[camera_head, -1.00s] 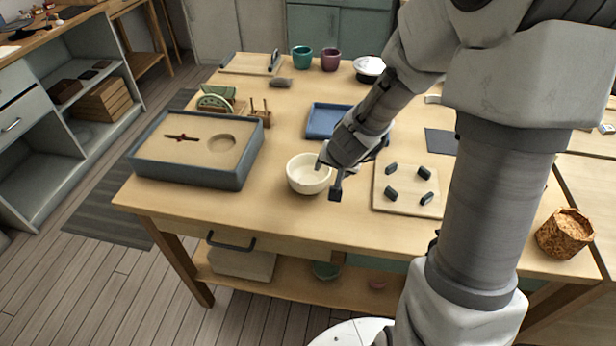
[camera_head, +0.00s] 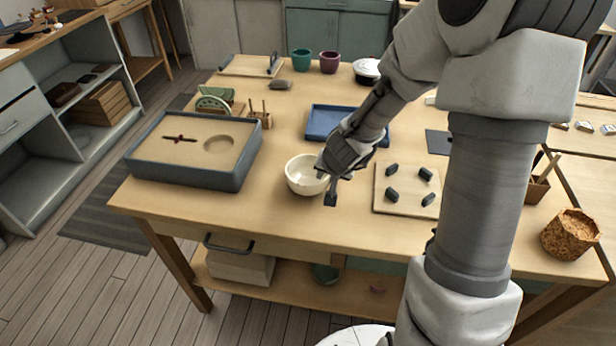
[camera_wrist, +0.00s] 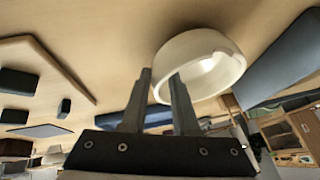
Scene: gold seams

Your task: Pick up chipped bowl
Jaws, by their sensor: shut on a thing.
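The chipped bowl (camera_head: 304,178) is cream-white and sits upright on, or just above, the wooden table; I cannot tell which. My gripper (camera_head: 328,184) is at its right side, with one finger inside the bowl and one outside, shut on its rim. In the wrist view the bowl (camera_wrist: 205,62) shows a notch in its rim, and its wall lies between the two fingers of my gripper (camera_wrist: 160,85).
A grey sand tray (camera_head: 190,165) stands left of the bowl. A blue tray (camera_head: 322,122) lies behind it. A board with several dark pegs (camera_head: 380,200) lies to the right. A cork pot (camera_head: 570,235) stands at the right edge. The table front is clear.

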